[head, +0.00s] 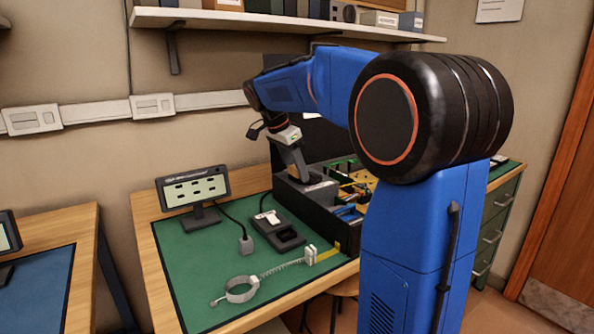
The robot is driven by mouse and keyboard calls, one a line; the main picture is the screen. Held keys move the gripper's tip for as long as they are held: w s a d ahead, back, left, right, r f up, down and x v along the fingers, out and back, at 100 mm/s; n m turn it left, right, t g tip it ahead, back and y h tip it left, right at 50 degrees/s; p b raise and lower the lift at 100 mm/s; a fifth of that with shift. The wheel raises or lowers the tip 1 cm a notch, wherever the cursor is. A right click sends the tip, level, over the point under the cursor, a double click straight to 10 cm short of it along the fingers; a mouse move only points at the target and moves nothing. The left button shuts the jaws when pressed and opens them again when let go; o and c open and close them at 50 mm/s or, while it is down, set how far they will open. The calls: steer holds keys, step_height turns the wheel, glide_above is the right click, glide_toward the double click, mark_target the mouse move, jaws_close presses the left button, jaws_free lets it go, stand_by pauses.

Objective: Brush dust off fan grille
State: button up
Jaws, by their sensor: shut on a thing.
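My gripper (290,147) points down over the near left end of an open black case (317,207) on the green-matted workbench. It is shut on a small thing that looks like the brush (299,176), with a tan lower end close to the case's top. Whether the tan end touches anything there is too small to tell. The fan grille and any dust on it cannot be made out from here. My arm's large joint and column hide the right part of the case.
A small screen (195,189) on a stand, a dark tray-like device (278,232) and a coiled wrist strap (241,290) lie on the green mat (190,270). A shelf (240,20) overhangs the bench. Another bench (78,222) stands left; drawers (497,222) stand right.

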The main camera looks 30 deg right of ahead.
steer(key=shift+r, duration=2.9)
steer(key=shift+r, duration=0.1)
steer(key=shift+r, duration=1.45)
steer(key=shift+d, duration=0.1)
